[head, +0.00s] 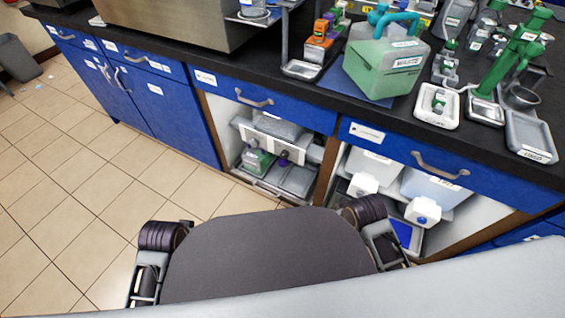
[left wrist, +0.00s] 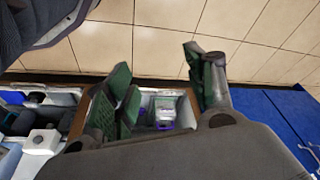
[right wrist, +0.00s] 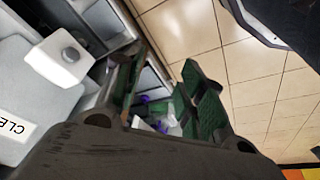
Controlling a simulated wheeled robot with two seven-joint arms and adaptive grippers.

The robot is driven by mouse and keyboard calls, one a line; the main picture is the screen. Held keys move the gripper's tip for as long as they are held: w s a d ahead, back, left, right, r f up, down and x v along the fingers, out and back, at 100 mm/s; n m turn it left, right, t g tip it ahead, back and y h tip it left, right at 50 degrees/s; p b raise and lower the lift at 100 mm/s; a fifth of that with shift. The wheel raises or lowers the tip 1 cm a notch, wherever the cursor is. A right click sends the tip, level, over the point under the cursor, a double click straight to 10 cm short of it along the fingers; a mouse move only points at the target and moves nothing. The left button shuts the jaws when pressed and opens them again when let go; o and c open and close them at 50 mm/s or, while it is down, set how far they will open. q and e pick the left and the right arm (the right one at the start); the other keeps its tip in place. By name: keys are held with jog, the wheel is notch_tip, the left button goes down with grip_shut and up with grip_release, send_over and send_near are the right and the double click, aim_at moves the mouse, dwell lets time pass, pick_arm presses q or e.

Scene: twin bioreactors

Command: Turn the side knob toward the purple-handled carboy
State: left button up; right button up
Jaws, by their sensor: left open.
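In the left open cabinet bay, a carboy with a green body (head: 257,161) stands beside a container with a small purple part (head: 284,157), perhaps the purple handle. A white fitting with dark round spots (head: 272,147) spans above them; I cannot tell whether one is the side knob. Purple also shows in the left wrist view (left wrist: 164,126) and right wrist view (right wrist: 145,99). My left gripper (left wrist: 160,85) is open and empty, in front of the bay. My right gripper (right wrist: 166,85) is also open, its fingers apart, with the bay's contents behind them.
The right bay holds pale tanks and a white block with a blue knob (head: 422,219). A bin (head: 16,58) is far left.

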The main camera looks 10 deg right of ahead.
pick_arm(q)
jog(key=shift+s+a+r+b, duration=0.1)
jog(key=shift+s+r+b, duration=0.25)
jog(key=shift+b, duration=0.45)
jog(key=shift+s+r+b, duration=0.15)
jog(key=shift+r+b, duration=0.3)
jog(key=shift+b, duration=0.3)
pick_arm(e)
jog(key=shift+s+d+r, duration=0.1)
jog(key=shift+s+r, duration=0.55)
jog(key=shift+r, duration=0.2)
